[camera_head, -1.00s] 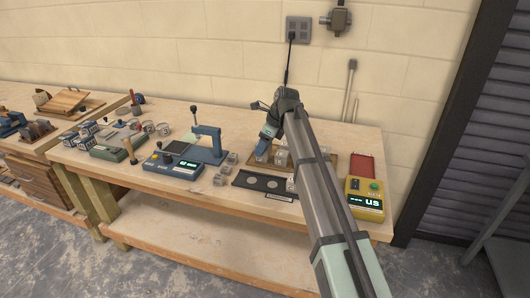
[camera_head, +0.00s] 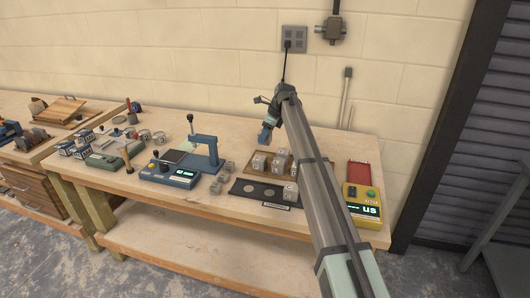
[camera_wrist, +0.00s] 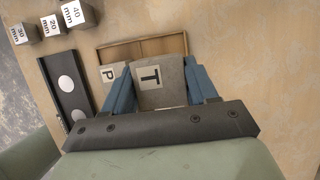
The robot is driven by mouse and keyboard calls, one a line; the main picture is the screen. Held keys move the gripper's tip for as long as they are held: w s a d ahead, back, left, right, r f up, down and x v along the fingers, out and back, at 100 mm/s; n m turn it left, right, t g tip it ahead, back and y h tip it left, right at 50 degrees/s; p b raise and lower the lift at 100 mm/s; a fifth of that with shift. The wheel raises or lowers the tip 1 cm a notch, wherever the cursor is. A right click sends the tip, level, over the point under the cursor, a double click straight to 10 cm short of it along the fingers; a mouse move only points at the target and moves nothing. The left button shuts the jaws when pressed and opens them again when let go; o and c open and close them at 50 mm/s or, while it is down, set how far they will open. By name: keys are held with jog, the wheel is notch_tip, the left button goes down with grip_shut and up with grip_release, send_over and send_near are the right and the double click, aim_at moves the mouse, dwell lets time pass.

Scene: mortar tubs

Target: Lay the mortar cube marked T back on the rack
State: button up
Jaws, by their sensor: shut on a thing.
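My gripper (camera_head: 266,136) is above the back of the wooden rack (camera_head: 251,174) on the bench. In the wrist view, its blue fingers (camera_wrist: 162,90) are shut on a grey cube marked T (camera_wrist: 165,88), which is held between them with its label facing the camera. The rack (camera_wrist: 121,52) shows behind the fingers. A cube marked P (camera_wrist: 108,74) is in the rack, beside the left finger. In the head view, several pale cubes (camera_head: 259,163) stand in the rack; the T cube cannot be made out there.
A yellow tester (camera_head: 363,206) is at right, a blue press (camera_head: 170,177) at left.

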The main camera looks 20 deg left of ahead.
aim_at(271, 137)
jog(key=shift+f, duration=3.7)
jog(key=shift+f, duration=0.1)
jog(key=o, duration=1)
jog(key=shift+c, duration=0.2)
jog(key=v, duration=1.2)
